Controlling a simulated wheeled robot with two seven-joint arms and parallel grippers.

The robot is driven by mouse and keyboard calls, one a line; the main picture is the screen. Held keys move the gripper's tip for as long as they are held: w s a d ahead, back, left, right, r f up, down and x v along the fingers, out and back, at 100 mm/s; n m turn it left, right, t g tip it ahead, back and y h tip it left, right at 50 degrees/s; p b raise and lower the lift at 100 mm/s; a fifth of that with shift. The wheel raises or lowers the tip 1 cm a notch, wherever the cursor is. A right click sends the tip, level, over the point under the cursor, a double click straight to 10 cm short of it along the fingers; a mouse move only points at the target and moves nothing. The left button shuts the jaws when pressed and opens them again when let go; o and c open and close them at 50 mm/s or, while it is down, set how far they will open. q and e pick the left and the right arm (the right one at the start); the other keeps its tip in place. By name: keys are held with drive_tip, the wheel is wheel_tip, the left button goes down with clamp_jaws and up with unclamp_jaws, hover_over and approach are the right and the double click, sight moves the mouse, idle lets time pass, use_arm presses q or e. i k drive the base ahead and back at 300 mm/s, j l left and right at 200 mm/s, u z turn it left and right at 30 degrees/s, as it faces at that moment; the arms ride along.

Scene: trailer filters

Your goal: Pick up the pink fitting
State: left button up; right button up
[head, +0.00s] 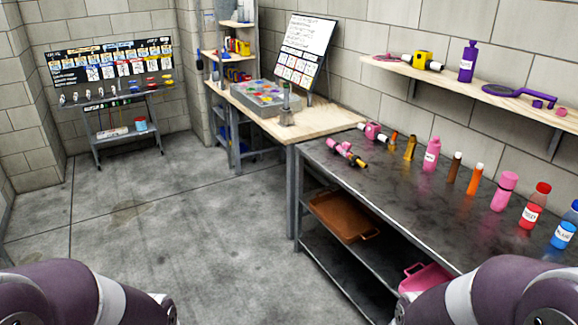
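On the dark metal workbench (380,180) at the right lies a pink fitting (341,148) with a branching shape and a yellow and black end, near the bench's left front edge. A second pink piece (372,131), rounder and with a light end, sits behind it near the wall; I cannot tell which of the two the task means. Both rest on the bench with nothing of mine near them. Purple links of my two arms show at the bottom left and bottom right corners. Neither of my grippers is in view.
Bottles stand along the bench, among them a pink bottle (431,154) and a red-capped bottle (535,205). Below are an orange tray (345,215) and a pink tray (428,277). A wall shelf (480,90) hangs above. The concrete floor (170,215) is clear.

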sight(337, 148)
drive_tip(key=i+j+z, duration=0.5)
drive_tip(key=i+z, duration=0.35)
drive_tip(key=i+j+z, duration=0.1)
drive_tip(key=z, duration=0.25)
drive_tip(key=i+j+z, duration=0.2)
drive_tip(key=z, duration=0.15)
drive_tip(key=i+j, duration=0.2)
drive_tip(key=i+j+z, duration=0.1)
drive_tip(key=j, duration=0.35)
drive_tip(key=i+j, duration=0.25)
drive_tip(key=i+j+z, duration=0.1)
drive_tip(key=j, duration=0.35)
drive_tip(key=i+j, duration=0.25)
drive_tip(key=i+j+z, duration=0.1)
drive_tip(key=j, duration=0.35)
drive_tip(key=i+j, duration=0.25)
drive_tip(key=i+j+z, duration=0.1)
drive_tip(key=j, duration=0.35)
drive_tip(key=i, duration=0.05)
